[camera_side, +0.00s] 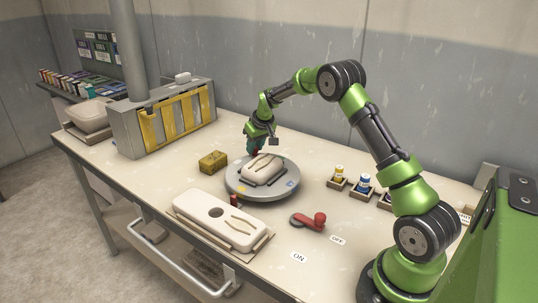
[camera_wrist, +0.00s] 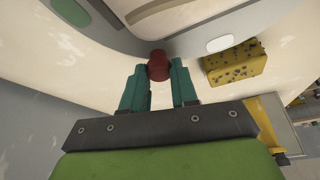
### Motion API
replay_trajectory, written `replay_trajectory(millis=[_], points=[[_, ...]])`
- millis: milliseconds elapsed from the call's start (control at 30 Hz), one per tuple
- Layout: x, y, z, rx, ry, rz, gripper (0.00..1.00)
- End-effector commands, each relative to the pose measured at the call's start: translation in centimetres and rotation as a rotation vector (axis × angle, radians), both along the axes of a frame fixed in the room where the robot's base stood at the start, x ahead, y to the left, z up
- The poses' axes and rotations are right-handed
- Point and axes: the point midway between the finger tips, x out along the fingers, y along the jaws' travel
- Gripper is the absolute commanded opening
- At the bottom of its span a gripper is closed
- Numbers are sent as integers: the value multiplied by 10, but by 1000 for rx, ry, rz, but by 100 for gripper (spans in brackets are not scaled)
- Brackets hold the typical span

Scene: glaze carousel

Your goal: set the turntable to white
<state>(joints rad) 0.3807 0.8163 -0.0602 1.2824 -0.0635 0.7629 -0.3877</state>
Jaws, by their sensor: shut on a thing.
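The grey round turntable (camera_side: 234,184) stands mid-table with a pale block on top. Its rim shows a yellow mark (camera_side: 241,189) at front left and a blue mark (camera_side: 290,184) at right. In the wrist view, the turntable (camera_wrist: 185,43) shows a white mark (camera_wrist: 222,44) and a green mark (camera_wrist: 72,12). My gripper (camera_side: 255,151) is at the far rim, its teal fingers (camera_wrist: 159,80) shut on a dark red knob (camera_wrist: 159,64). A red post (camera_side: 234,200) stands at the front rim, nearest the yellow mark.
A yellow sponge (camera_side: 213,161) lies left of the turntable. A pale slab (camera_side: 218,221) lies in front. A red lever (camera_side: 310,221) sits at front right by ON and OFF labels. Small jars (camera_side: 364,181) stand at right, a grey rack (camera_side: 165,118) at back left.

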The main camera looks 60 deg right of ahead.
Motion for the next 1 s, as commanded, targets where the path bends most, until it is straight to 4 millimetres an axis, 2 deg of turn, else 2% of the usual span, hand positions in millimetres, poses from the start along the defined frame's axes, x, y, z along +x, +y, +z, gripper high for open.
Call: replay_trajectory(millis=[467,1000], points=[[5,6,1,0,-1,72,0],[17,29,1,1,0,329,0]])
